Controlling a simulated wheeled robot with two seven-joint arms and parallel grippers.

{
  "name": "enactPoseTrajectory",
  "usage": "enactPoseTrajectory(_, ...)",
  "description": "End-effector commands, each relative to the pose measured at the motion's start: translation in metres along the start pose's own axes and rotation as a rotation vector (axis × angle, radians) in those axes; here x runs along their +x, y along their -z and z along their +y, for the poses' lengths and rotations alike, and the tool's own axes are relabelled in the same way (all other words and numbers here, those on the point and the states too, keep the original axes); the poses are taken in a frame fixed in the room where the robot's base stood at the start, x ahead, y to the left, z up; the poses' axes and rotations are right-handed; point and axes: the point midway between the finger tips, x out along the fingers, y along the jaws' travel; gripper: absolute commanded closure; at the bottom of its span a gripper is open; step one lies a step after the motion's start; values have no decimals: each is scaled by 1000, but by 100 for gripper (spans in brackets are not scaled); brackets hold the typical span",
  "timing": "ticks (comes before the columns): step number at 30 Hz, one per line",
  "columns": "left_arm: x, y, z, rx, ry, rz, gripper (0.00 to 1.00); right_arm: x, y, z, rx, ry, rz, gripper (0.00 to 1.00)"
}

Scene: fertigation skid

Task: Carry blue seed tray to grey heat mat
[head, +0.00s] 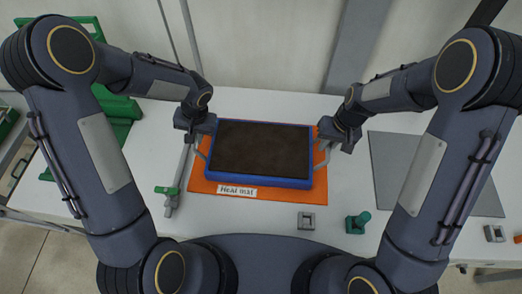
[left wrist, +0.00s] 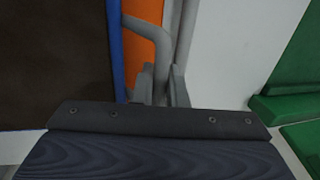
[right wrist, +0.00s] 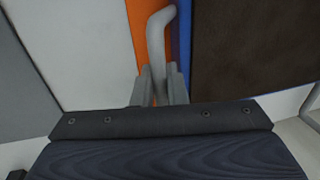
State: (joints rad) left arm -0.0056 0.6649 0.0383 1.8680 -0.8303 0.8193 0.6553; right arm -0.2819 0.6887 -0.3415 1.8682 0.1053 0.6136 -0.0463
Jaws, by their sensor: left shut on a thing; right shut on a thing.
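The blue seed tray (head: 262,182), filled with dark brown soil, is over an orange mat (head: 225,204) in the head view; I cannot tell if it touches it. A white label on the orange mat seems to read "Heat mat". A plain grey mat (head: 386,165) lies flat to the right, partly hidden by my right arm. My left gripper (head: 204,143) is shut on the tray's left grey handle (left wrist: 160,45). My right gripper (head: 324,143) is shut on its right handle (right wrist: 157,38). The tray looks about level.
A grey bar tool with a green part (head: 172,190) lies left of the orange mat. A small grey block (head: 306,221) and a green fitting (head: 358,222) are near the front edge. Green objects (head: 118,105) stand at the left. White table shows between the mats.

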Motion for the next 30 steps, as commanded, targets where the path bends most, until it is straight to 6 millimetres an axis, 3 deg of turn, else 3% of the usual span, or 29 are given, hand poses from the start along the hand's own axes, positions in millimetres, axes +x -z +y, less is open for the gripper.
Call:
enactPoseTrajectory(10,-9,1,-1,0,-1,3,100,-9,1,-2,-1,1,3,100)
enactPoseTrajectory(24,-50,1,-9,0,-1,2,100,-49,1,-10,-1,1,2,100)
enactPoseTrajectory(30,-50,1,-10,0,-1,2,100,-50,1,-11,-1,1,2,100)
